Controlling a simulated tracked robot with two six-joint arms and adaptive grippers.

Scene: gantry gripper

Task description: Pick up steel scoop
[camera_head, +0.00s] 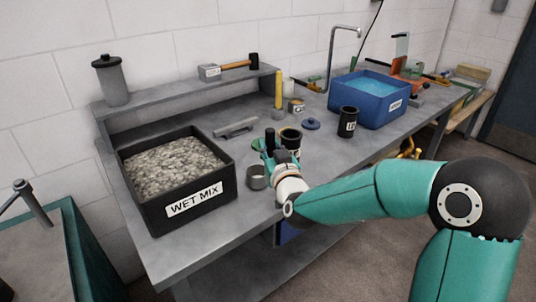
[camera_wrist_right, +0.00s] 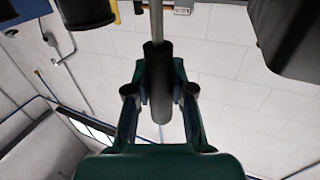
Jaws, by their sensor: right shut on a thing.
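My right gripper (camera_head: 273,152) is over the front of the grey bench. It is shut on the black handle of the steel scoop (camera_head: 270,138), which stands roughly upright. In the right wrist view, the gripper (camera_wrist_right: 160,105) has its fingers on both sides of the dark handle (camera_wrist_right: 158,80), and a thin steel shaft runs from the handle to the top edge. A small grey metal cup (camera_head: 256,177) shows just below the gripper, seemingly the scoop's bowl. My wrist hides the shaft in the head view. My left gripper is not in view.
A black WET MIX bin (camera_head: 228,183) of grey gravel stands left of the gripper. A grey trowel-like tool (camera_head: 236,128) lies behind it. A hammer (camera_head: 235,66) lies on the shelf.

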